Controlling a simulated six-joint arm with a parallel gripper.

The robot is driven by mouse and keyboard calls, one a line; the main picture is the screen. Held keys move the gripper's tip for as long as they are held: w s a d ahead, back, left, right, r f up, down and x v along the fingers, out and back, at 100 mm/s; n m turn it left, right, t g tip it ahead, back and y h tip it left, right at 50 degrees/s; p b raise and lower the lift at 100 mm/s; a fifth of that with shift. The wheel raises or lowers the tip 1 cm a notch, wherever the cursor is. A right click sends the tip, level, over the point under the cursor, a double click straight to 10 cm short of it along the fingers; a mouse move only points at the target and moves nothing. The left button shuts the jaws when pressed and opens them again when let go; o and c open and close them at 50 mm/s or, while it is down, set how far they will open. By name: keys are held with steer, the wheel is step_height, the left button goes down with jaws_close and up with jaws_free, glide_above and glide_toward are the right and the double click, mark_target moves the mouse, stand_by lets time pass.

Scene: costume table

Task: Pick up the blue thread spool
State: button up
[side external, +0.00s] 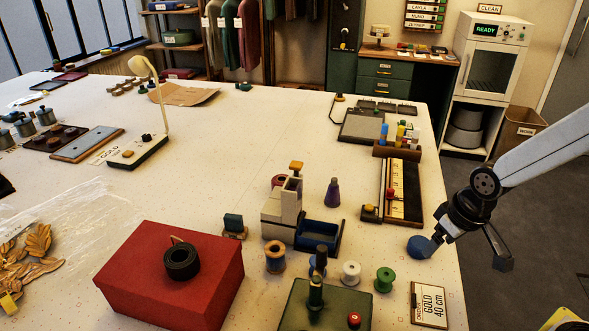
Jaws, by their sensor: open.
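My gripper (468,247) is at the right edge of the table, its two fingers spread wide with nothing between them. A rounded blue object (420,246) lies on the table just left of the nearer finger. In the picture the fingertip overlaps its right side; I cannot tell whether they touch. A dark blue spool-like piece (318,265) stands in the front row, between a tan spool (274,258) and a white spool (350,273), well left of my gripper. It is partly covered by a dark upright shape. I cannot tell for certain which blue piece is the thread spool.
A green spool (384,280) stands beside the white one. A red box (172,277), a machine with a blue tray (318,236) and a purple cone (332,194) stand further left. The table behind the blue object is partly clear.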

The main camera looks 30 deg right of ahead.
steer(key=shift+r, duration=0.1)
steer(key=shift+w+v, duration=0.65)
steer(key=shift+v, duration=2.25)
steer(key=n+t+h, duration=0.9)
steer(key=n+h, duration=0.5)
steer(key=n, duration=1.2)
glide_above(275, 258)
steer(key=v, duration=0.4)
step_height(275, 258, down, 4)
steer(key=shift+w+a+f, duration=0.1)
steer(key=shift+w+f, duration=0.05)
steer(key=shift+f, duration=0.25)
steer(key=shift+f, duration=0.1)
